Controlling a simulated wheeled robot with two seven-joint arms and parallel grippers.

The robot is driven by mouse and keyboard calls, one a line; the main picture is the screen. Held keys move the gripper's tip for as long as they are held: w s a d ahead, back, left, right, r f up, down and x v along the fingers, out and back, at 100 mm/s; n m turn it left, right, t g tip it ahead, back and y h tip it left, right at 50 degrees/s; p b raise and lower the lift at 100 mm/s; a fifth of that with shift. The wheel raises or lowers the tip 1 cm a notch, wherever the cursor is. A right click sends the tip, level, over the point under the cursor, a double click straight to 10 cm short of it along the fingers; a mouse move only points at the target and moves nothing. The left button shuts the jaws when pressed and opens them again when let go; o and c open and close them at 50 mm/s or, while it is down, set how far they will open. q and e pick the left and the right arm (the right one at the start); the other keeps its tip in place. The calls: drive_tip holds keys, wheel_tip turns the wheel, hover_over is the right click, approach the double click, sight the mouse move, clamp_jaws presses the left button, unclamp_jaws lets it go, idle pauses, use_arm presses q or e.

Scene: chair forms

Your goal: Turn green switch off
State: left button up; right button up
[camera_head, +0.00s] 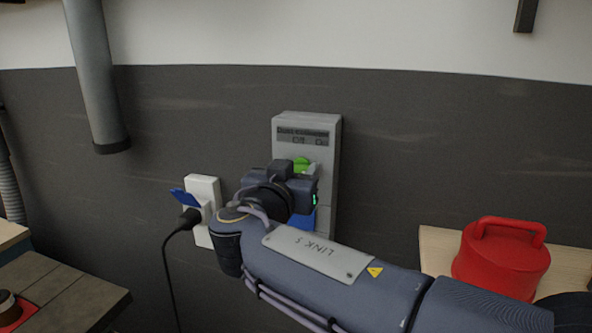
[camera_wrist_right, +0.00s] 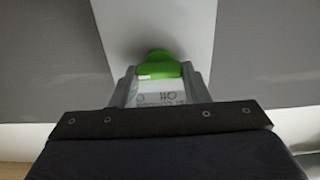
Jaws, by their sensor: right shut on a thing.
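My right gripper (camera_head: 301,176) is at the box front, and my wrist hides the lower part of the switch. In the right wrist view the green switch (camera_wrist_right: 159,66) sits at the tips of my right gripper (camera_wrist_right: 159,74). Its two fingers are shut on the switch from both sides. My left gripper is not in view.
A white socket (camera_head: 203,188) with a blue flap and a black plug is on the wall to the left. A red lidded container (camera_head: 500,262) stands on a wooden surface at right. A wooden table (camera_head: 60,290) is at lower left. A grey pipe (camera_head: 92,75) hangs at upper left.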

drive_tip(key=shift+f+n+b, duration=0.15)
drive_tip(key=shift+n+b, duration=0.45)
drive_tip(key=n+b, duration=0.2)
drive_tip(key=n, duration=0.2)
drive_tip(key=shift+a+b, duration=0.1)
drive_tip(key=shift+b, duration=0.25)
drive_tip(key=n, duration=1.2)
drive_tip(key=shift+a+f+n+p, duration=0.15)
drive_tip(key=shift+n+p, duration=0.25)
drive_tip(key=o, duration=1)
